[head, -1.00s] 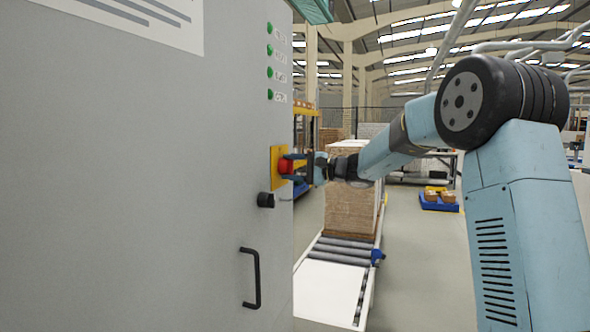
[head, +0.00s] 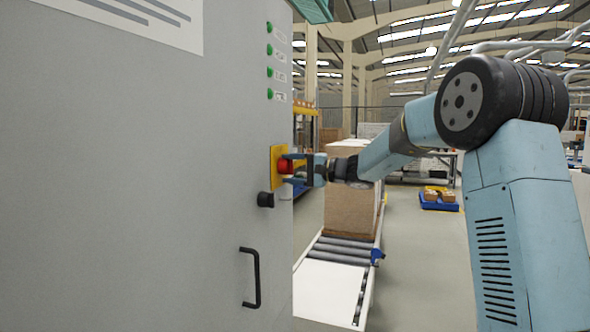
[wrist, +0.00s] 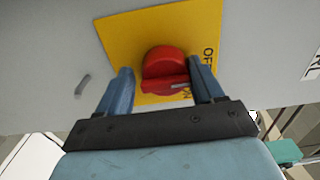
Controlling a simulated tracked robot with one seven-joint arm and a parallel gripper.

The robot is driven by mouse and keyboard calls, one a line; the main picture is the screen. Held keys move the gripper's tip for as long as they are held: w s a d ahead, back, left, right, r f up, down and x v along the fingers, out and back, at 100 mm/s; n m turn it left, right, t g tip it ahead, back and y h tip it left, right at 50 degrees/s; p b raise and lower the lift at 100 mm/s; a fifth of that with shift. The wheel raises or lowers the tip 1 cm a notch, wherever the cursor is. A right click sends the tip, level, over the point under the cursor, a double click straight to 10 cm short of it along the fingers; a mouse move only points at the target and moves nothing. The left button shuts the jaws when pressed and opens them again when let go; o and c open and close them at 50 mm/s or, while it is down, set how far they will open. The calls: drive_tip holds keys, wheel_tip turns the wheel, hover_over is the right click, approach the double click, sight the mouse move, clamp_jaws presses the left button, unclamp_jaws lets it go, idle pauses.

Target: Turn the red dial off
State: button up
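The red dial (head: 285,166) sits on a yellow plate (head: 275,160) on the grey cabinet's right edge. In the wrist view the dial (wrist: 163,68) is a round red knob with a raised grip and a pale mark near the ON lettering. The OFF lettering (wrist: 208,58) is partly covered by my right finger. My gripper (wrist: 160,66) is open, with one finger on each side of the dial. A gap shows at the left finger; the right finger is very close, and I cannot tell if it touches. In the head view my gripper (head: 291,169) faces the plate.
A black knob (head: 265,199) sits just below the plate, and a black handle (head: 252,278) lower down. Several green lights (head: 270,61) are above.

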drive_tip(key=o, duration=0.3)
drive_tip(key=shift+s+a+r, duration=0.15)
drive_tip(key=shift+s+a, duration=0.3)
drive_tip(key=shift+a, duration=0.05)
drive_tip(key=shift+o, duration=0.2)
drive_tip(key=shift+w+d, duration=0.15)
drive_tip(key=shift+d, duration=0.15)
drive_tip(key=v, duration=1.3)
drive_tip(key=shift+d, duration=0.2)
